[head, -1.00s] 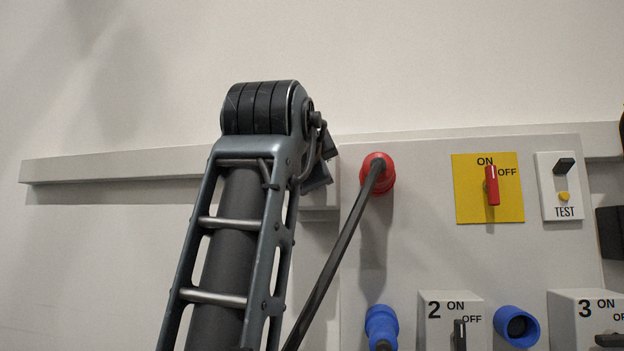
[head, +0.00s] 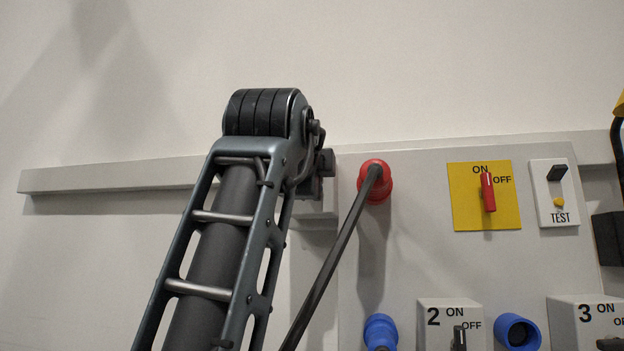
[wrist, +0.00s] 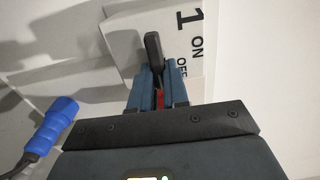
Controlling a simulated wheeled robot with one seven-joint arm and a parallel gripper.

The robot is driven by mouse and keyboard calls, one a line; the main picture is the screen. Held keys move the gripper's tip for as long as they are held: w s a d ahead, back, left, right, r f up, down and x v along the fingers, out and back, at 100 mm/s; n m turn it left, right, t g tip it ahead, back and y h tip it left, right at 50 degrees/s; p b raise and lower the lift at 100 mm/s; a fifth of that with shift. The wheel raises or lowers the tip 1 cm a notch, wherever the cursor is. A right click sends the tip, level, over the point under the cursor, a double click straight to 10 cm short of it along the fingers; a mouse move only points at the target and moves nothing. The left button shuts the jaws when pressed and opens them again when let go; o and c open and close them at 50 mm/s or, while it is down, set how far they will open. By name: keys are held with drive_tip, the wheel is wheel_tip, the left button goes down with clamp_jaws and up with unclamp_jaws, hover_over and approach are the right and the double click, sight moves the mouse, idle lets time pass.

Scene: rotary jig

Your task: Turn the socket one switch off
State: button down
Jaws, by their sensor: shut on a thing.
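The socket one switch shows in the wrist view as a black handle (wrist: 153,46) on a white box (wrist: 126,38) marked 1, ON and OFF. The writing runs down the picture. The handle's visible part stands nearly upright in the picture, roughly along the writing; its exact setting is hard to tell. My gripper (wrist: 158,74) is shut on the handle, with its blue fingers at the handle's lower end. A bit of red shows between the fingers. The fingers hide the lower part of the handle. The head view shows only my arm, not the gripper or this switch.
In the head view, a red plug (head: 375,182) with a black cable hangs beside my arm. A yellow plate with a red switch (head: 487,192), a TEST unit (head: 554,193) and box 2 (head: 435,335) are farther right. A blue plug (wrist: 55,121) is left in the wrist view.

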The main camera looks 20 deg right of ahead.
drive_tip(key=shift+f, duration=0.1)
drive_tip(key=c, duration=1.1)
unclamp_jaws()
drive_tip(key=shift+s+a, duration=0.1)
drive_tip(key=shift+s, duration=0.05)
drive_tip(key=b+v, duration=0.1)
drive_tip(key=v, duration=0.6)
drive_tip(key=shift+s+a, duration=0.15)
drive_tip(key=shift+s, duration=0.05)
